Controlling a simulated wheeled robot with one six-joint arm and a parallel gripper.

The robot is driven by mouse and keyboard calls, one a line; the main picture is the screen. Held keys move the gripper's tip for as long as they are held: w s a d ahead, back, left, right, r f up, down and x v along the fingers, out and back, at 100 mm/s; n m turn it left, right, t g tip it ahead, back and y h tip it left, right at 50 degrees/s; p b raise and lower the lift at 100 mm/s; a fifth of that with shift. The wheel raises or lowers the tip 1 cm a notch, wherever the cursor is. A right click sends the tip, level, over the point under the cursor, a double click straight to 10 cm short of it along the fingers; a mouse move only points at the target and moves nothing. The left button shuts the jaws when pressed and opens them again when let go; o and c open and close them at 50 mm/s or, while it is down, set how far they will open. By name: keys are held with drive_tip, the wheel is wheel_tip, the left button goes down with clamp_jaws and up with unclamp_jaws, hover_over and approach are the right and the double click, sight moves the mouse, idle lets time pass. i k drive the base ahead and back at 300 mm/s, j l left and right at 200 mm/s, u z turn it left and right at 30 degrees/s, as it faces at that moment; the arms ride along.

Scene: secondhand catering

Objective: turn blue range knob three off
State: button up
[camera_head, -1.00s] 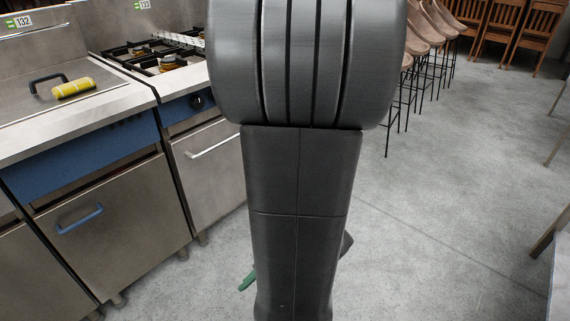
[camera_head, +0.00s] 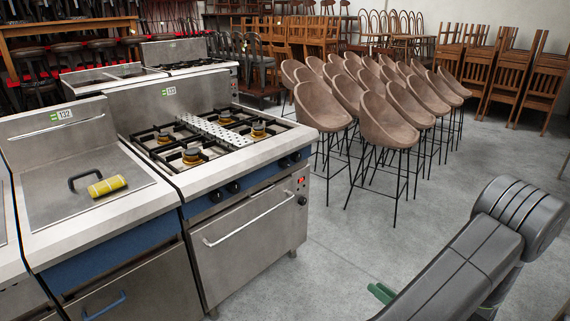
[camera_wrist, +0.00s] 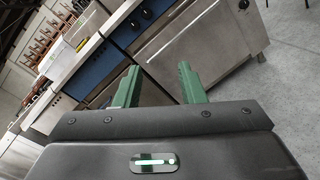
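The range (camera_head: 262,223) has a blue front panel (camera_head: 260,183) under its burners. Two dark knobs, a left one (camera_head: 216,196) and one beside it (camera_head: 233,187), sit on the panel's left part. Two more, a third knob (camera_head: 285,162) and a right-end knob (camera_head: 295,156), sit close together at its right. Their turned positions are too small to read. In the wrist view the blue panel shows a pair of knobs (camera_wrist: 140,20). My gripper (camera_wrist: 160,74) is open and empty, its green fingers apart, short of the range. In the head view one green finger (camera_head: 382,292) shows low right.
An oven handle (camera_head: 250,222) crosses the range door, with a separate knob (camera_head: 302,201) and red light at its right. A griddle unit (camera_head: 85,190) with a yellow roll (camera_head: 107,186) adjoins at left. Bar stools (camera_head: 388,125) stand behind right. Floor before the range is clear.

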sight(284, 163)
drive_tip(key=i+u, duration=0.4)
drive_tip(key=i, duration=1.5)
